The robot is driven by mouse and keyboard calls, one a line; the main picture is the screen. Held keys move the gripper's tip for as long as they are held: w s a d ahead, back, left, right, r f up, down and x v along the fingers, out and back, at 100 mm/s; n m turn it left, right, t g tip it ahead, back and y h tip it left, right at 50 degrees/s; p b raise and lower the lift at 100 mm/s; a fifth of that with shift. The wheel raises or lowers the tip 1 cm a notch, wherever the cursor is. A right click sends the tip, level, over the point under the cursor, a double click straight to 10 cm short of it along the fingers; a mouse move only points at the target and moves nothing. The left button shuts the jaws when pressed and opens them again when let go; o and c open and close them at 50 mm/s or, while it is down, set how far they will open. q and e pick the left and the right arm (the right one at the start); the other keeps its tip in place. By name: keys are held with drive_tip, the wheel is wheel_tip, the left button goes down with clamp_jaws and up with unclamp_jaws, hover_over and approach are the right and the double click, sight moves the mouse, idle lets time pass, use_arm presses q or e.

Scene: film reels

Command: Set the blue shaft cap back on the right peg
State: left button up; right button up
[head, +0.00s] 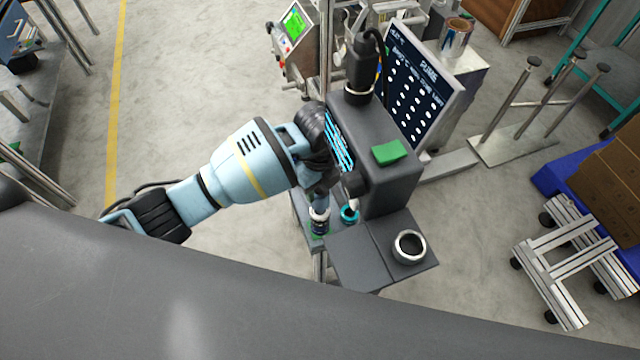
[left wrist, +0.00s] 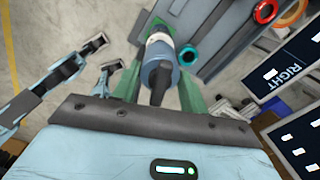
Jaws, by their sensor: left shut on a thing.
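My left gripper (left wrist: 160,72) has green fingers on both sides of a blue-grey cylindrical piece, which I take as the blue shaft cap (left wrist: 162,54). It has a dark stub toward the camera and a pale band at its far end. I cannot make out the right peg. My right gripper does not show.
The dark machine housing (head: 388,190) with a green block (head: 389,152) stands close right of my arm. A grey ledge (head: 345,258) and a round pale-rimmed port (head: 409,247) are in front. Red (left wrist: 265,11) and orange rings lie farther off.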

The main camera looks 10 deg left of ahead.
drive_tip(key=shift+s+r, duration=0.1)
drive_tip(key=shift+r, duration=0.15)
use_arm(q)
drive_tip(key=shift+f, duration=0.25)
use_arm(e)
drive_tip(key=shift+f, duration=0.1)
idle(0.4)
use_arm(q)
drive_tip(key=shift+f, duration=0.45)
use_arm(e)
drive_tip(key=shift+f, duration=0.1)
use_arm(q)
drive_tip(key=shift+f, duration=0.25)
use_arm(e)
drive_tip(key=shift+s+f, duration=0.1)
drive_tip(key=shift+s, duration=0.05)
use_arm(q)
drive_tip(key=shift+f, duration=0.35)
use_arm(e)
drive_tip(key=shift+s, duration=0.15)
use_arm(q)
drive_tip(key=shift+f, duration=0.35)
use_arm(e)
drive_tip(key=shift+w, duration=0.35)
use_arm(q)
drive_tip(key=o, duration=1)
drive_tip(key=shift+o, duration=1.1)
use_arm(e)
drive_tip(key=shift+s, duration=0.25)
